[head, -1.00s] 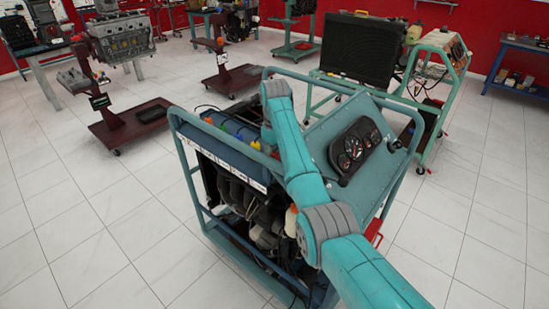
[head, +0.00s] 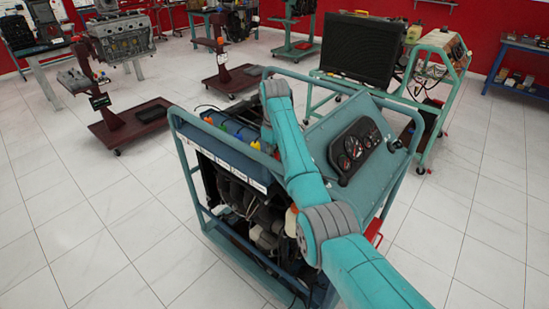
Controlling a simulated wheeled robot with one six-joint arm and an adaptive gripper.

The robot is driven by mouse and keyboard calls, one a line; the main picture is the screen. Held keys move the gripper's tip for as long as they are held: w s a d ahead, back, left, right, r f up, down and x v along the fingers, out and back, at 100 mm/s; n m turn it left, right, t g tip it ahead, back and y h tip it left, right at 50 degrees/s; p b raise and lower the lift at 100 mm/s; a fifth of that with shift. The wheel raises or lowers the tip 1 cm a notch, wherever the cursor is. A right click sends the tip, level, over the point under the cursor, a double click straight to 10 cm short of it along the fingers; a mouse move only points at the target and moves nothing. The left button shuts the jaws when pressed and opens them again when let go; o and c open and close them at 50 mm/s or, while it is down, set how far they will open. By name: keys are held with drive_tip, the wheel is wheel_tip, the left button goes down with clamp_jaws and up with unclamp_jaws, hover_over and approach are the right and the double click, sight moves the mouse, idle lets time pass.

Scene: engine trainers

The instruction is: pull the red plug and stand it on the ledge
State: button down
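The engine trainer (head: 235,205) stands in the middle of the head view, a teal frame around an engine. My arm reaches over it from the lower right, and its wrist bends down behind the forearm onto the engine top. My gripper is hidden there, so its fingers and anything between them cannot be seen. Small coloured caps show beside the wrist: a green one (head: 240,128) and a yellow one (head: 256,144). I cannot make out the red plug. A flat strip with white labels (head: 230,163) runs along the engine's near top edge; whether it is the ledge is unclear.
A sloped panel with gauges (head: 355,147) stands right of my arm. The frame's top rails (head: 345,84) surround the work area. A small red part (head: 375,232) shows low on the right.

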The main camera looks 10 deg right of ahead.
drive_tip(key=shift+r, duration=3)
drive_tip(key=shift+w+d, duration=0.1)
